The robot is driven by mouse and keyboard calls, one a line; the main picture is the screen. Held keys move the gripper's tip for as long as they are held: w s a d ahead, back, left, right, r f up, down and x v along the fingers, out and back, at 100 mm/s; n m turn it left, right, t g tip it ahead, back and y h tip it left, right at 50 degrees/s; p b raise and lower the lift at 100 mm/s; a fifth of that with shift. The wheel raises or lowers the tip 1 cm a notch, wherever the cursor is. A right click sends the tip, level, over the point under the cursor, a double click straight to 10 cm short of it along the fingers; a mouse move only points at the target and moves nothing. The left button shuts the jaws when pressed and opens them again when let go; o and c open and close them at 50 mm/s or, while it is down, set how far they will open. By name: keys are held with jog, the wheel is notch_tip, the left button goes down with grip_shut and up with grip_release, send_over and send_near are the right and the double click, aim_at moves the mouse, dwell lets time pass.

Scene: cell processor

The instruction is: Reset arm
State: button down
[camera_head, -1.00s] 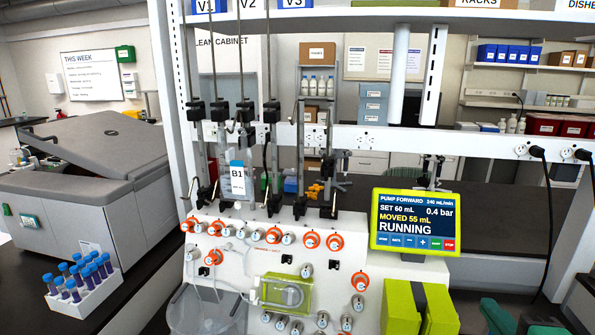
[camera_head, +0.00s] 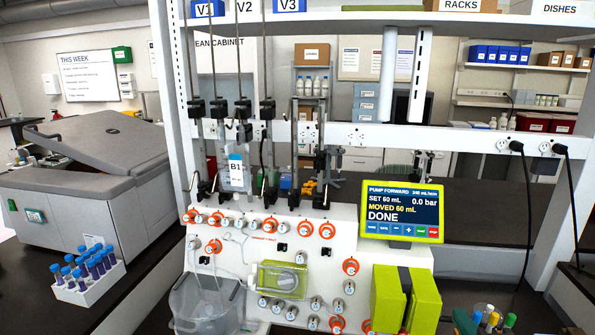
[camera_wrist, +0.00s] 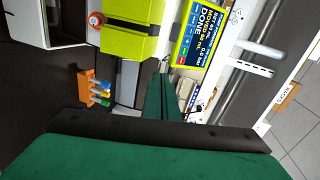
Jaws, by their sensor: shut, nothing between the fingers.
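My gripper (camera_wrist: 164,80) shows in the wrist view as two dark green fingers, closed together with nothing between them. They point toward the processor, beside the pump screen (camera_wrist: 199,30) and the lime-green block (camera_wrist: 130,38). In the head view the white cell processor panel (camera_head: 335,240) stands in the middle, with orange and white valve knobs. Its screen (camera_head: 402,211) reads PUMP FORWARD, SET 60 mL, MOVED 60 mL, 0.0 bar, DONE. A bag marked B1 (camera_head: 236,173) hangs above the panel.
A rack of blue-capped tubes (camera_head: 88,285) stands at the left, beside a large grey machine (camera_head: 70,200). A clear tub (camera_head: 207,303) is at the panel's lower left. An orange rack (camera_wrist: 88,86) with colour-capped tubes is near my gripper. Black cables (camera_head: 523,190) hang at the right.

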jog(key=a+f+n, duration=0.2)
jog(key=a+f, duration=0.2)
jog(key=f, duration=0.5)
jog(key=a+f+n, duration=0.2)
jog(key=a+f, duration=0.3)
jog(key=f, duration=0.4)
jog(key=s+a+f+n, duration=0.45)
jog(key=a+f, duration=0.25)
jog(key=f, duration=0.2)
jog(key=s+a+f+n+y, duration=0.1)
jog(key=s+a+n, duration=0.4)
jog(key=s+a, duration=0.3)
jog(key=s+a+f+n+y, duration=0.2)
jog(key=s+a+n, duration=0.4)
jog(key=s, duration=1)
jog(key=shift+s+a+t+y, duration=0.3)
jog(key=shift+a, duration=0.95)
